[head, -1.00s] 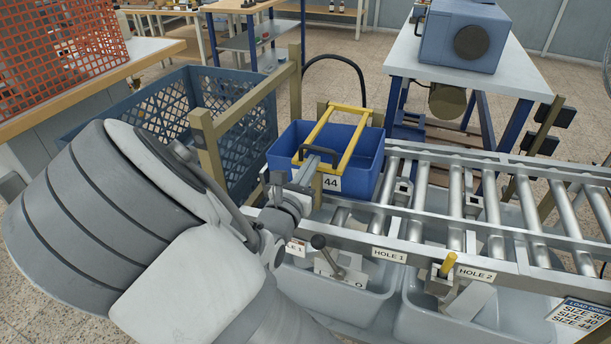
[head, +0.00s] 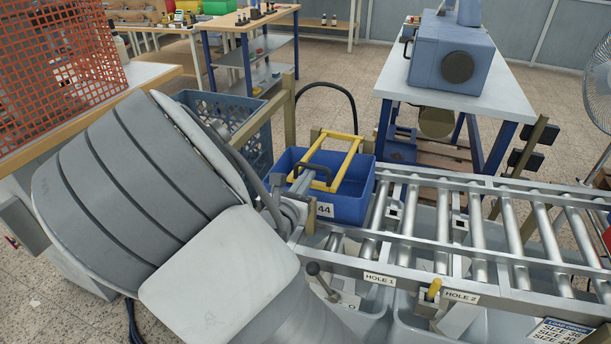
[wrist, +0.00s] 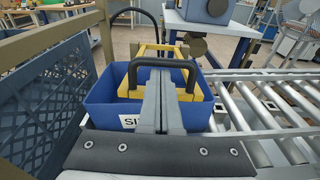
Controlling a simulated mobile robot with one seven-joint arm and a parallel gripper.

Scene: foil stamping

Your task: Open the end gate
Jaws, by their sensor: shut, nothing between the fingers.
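A yellow frame (head: 347,163), which looks like the end gate, is at the left end of the roller conveyor. It leans over the blue bin labelled 44 (head: 348,208). It carries a black handle (head: 313,171). In the wrist view the yellow frame (wrist: 150,50) and black handle (wrist: 163,64) are straight ahead. My gripper (head: 307,181) is shut and empty at the handle. In the wrist view the fingertips (wrist: 158,76) overlap the handle opening, just below its bar. I cannot tell whether they touch it.
Wooden posts (head: 290,105) and a blue crate (head: 235,125) stand left of the bin. The roller conveyor (head: 470,225) runs right, with a dark-knobbed lever (head: 314,269) and yellow-capped pin (head: 434,286) along its near side. A machine table (head: 450,85) stands behind.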

